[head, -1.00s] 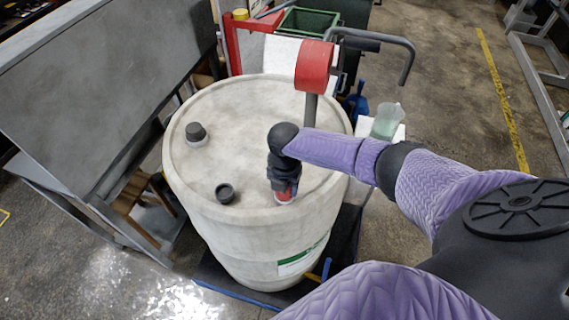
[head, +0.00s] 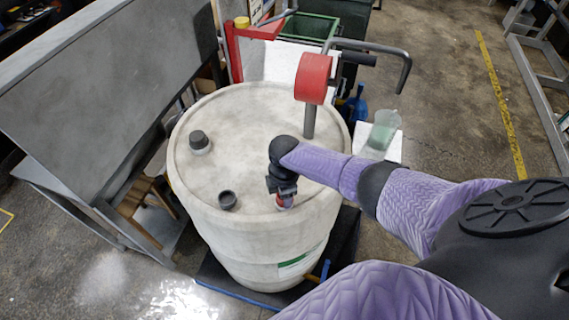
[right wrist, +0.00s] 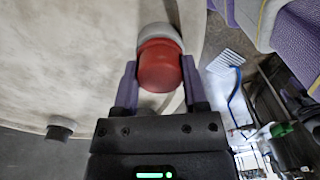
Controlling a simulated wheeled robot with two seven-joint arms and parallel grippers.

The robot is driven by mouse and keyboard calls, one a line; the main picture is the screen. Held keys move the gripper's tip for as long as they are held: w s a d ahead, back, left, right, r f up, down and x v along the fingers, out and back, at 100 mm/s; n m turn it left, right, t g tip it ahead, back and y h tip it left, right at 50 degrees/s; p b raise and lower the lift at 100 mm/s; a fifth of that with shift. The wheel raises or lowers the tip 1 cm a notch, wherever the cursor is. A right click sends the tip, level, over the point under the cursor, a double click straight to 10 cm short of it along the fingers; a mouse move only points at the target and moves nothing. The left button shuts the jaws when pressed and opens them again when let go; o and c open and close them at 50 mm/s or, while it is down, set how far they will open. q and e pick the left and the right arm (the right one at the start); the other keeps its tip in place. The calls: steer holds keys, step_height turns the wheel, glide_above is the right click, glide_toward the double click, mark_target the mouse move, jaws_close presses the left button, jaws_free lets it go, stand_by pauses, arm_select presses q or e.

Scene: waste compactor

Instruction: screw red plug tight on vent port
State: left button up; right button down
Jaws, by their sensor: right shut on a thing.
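The red plug (right wrist: 160,66) sits between the two fingers of my right gripper (right wrist: 160,88) in the right wrist view, against a pale round port (right wrist: 160,34) on the drum top. My right gripper is shut on the plug and points down. Whether the plug is fully seated cannot be told. My left gripper is not in view.
Two dark caps stand on the drum top, one at the left (head: 199,142) and one at the front (head: 227,200). A red cylinder on a grey post (head: 313,78) with a bent handle rises behind my right arm. A grey sloped panel (head: 95,80) stands left of the drum.

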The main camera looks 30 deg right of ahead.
steer(key=shift+c, duration=0.2)
jaws_free()
steer(key=shift+c, duration=0.4)
